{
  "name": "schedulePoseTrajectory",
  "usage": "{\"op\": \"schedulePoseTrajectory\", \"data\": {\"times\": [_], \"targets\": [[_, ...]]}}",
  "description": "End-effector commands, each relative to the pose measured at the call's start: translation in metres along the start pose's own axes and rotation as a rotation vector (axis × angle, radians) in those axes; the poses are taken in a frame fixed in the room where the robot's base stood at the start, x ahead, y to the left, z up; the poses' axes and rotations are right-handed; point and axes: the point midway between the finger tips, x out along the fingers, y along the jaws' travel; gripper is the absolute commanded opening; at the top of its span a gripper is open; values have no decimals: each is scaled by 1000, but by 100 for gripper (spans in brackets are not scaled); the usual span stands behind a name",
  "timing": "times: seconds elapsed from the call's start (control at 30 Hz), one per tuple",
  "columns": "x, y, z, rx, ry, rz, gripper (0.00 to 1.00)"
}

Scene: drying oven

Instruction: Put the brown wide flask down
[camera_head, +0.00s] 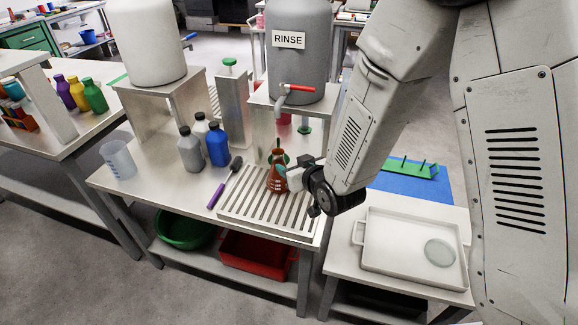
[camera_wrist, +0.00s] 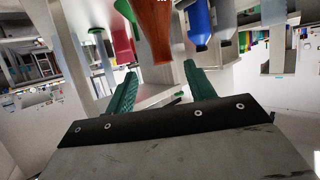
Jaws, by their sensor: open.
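The brown wide flask (camera_head: 278,181) stands upright on the slatted metal drip rack (camera_head: 262,226), near its back edge, below the tap of the grey RINSE tank. My gripper (camera_head: 289,174) is at the flask's right side at about neck height. In the wrist view, the picture is upside down and the flask (camera_wrist: 155,35) shows between and beyond the two green fingers (camera_wrist: 157,80). The fingers are spread apart, with visible space between each and the flask. Whether either touches it farther in cannot be told.
Blue (camera_head: 217,146) and grey (camera_head: 190,150) bottles, a purple-handled brush (camera_head: 218,193) and a beaker (camera_head: 118,160) stand or lie left of the rack. The RINSE tank (camera_head: 298,60) rises behind. A white tray (camera_head: 400,246) is on the right table.

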Motion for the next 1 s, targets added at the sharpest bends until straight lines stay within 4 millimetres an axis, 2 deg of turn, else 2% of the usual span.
{"op": "schedulePoseTrajectory", "data": {"times": [0.37, 0.47, 0.57, 0.67, 0.77, 0.87, 1.0], "targets": [[-6, 0, -4, -1, -7, -1, 54], [-13, 10, -14, 5, -44, 18, 54], [-30, 30, -30, 20, -120, 55, 54], [-60, 54, -46, 45, -224, 100, 54], [-98, 74, -57, 76, -336, 142, 54], [-143, 91, -65, 114, -448, 182, 54], [-214, 103, -70, 175, -602, 228, 54]]}}
